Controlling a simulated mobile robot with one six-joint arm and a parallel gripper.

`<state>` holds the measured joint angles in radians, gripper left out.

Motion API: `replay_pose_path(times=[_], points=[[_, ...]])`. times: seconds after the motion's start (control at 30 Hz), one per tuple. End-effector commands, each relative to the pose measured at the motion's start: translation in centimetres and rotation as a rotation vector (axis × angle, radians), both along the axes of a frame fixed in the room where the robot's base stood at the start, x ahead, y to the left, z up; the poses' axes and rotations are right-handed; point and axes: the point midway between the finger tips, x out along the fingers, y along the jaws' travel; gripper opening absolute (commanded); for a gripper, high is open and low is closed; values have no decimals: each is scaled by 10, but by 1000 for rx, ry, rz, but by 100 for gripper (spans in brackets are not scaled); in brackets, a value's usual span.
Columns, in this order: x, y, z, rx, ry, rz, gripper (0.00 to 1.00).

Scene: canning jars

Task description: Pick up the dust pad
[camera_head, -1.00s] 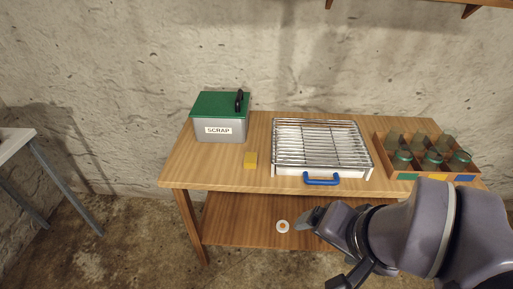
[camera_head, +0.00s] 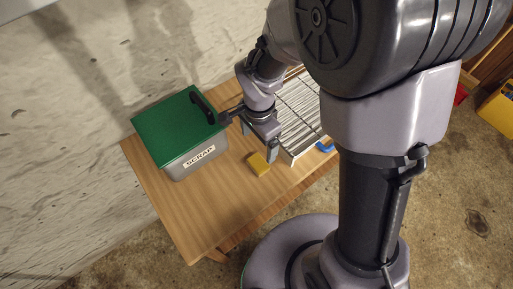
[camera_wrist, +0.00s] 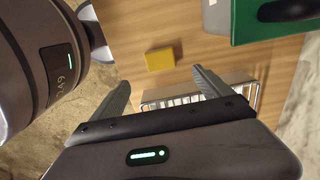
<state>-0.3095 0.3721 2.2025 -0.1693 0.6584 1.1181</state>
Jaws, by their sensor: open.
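The dust pad looks to be the small yellow block (camera_head: 258,164) lying on the wooden table between the scrap box and the wire rack. It also shows in the wrist view (camera_wrist: 160,59), flat on the wood beyond my fingertips. My gripper (camera_head: 256,143) is above the table close to the pad, on the side toward the back wall. In the wrist view my gripper (camera_wrist: 160,82) has its two fingers spread apart with nothing between them.
The grey scrap box (camera_head: 199,158) with a green lid (camera_head: 175,125) and dark handle stands left of my gripper. Bare table (camera_head: 215,210) is free in front of the box.

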Motion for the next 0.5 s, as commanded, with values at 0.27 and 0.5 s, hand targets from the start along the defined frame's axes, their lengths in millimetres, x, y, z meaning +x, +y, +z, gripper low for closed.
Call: replay_pose_path(times=[0.27,0.5], points=[[-1,0,-72,-1,2,1,89],[-1,-2,-99,0,2,0,89]])
